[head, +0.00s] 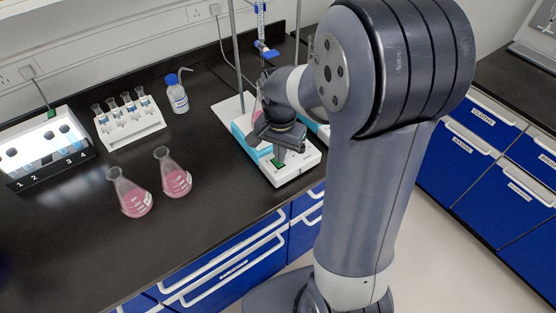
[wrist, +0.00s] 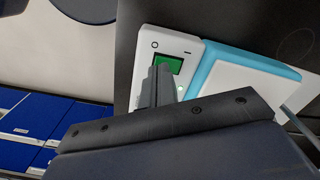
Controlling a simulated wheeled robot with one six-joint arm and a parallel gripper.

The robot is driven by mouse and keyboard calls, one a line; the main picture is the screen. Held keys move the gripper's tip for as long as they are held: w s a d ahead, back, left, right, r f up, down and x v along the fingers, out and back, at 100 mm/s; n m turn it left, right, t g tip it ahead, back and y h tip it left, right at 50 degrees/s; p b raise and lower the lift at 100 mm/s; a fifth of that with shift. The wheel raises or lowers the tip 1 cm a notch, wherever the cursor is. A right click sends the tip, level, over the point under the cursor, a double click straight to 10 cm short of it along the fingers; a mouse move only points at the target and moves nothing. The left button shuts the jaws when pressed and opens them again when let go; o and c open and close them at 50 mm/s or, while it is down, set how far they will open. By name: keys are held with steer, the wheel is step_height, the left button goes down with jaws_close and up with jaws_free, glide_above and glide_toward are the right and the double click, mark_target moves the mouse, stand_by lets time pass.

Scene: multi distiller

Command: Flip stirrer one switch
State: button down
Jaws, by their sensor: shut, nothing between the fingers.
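A stirrer with a white front panel (head: 298,173) and a light blue and white top stands at the bench's front edge, partly behind my gripper. In the wrist view its panel (wrist: 147,62) shows a green display (wrist: 170,64), a small round mark and a small line mark. The switch itself cannot be made out clearly. My gripper (wrist: 158,73) is shut and empty, its fingertips over the panel beside the display and covering part of it. Contact cannot be told. In the head view my gripper (head: 279,154) points down at the panel.
Two flasks of pink liquid (head: 135,198) (head: 176,180) stand left of the stirrer. Behind are a white tube rack (head: 130,128), a blue-capped bottle (head: 177,97) and a lit numbered stand (head: 45,150). A metal rod (head: 236,60) rises behind the stirrer. Another blue-edged device (head: 318,129) is mostly hidden by my arm.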

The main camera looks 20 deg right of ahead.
steer(key=shift+f+b, duration=0.5)
steer(key=shift+f, duration=0.25)
steer(key=shift+r, duration=0.2)
step_height(320, 180, up, 7)
steer(key=p, duration=0.6)
steer(key=shift+f, duration=0.15)
steer(key=shift+f, duration=0.1)
